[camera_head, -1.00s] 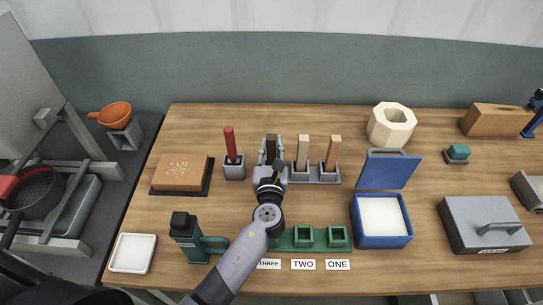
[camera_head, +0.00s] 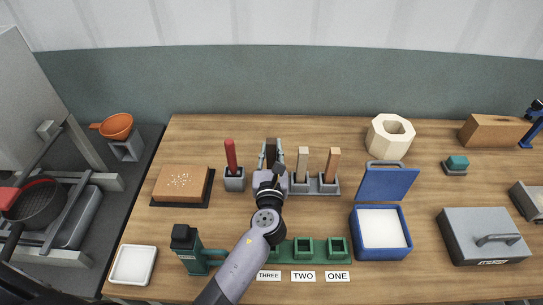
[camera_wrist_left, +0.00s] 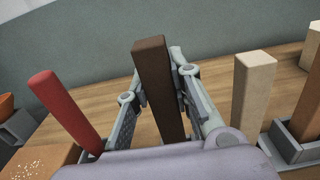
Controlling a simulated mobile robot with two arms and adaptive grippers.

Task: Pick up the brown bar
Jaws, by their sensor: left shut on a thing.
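The brown bar (camera_wrist_left: 159,85) is dark brown and stands nearly upright between the fingers of my left gripper (camera_head: 270,157), which is shut on it. In the left wrist view the gripper (camera_wrist_left: 155,100) has one finger on each side of the bar. In the head view the bar's dark top (camera_head: 271,147) shows between the fingers. The bar's lower end is hidden behind the gripper, so I cannot tell whether it is clear of its holder. My right gripper is not in view.
A pale bar (camera_head: 303,161) and an orange-brown bar (camera_head: 332,164) stand in grey holders just right of my gripper. A red bar (camera_head: 231,155) stands in a grey holder (camera_head: 234,184) to the left. A green three-socket rack (camera_head: 321,258) lies in front, partly behind my arm.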

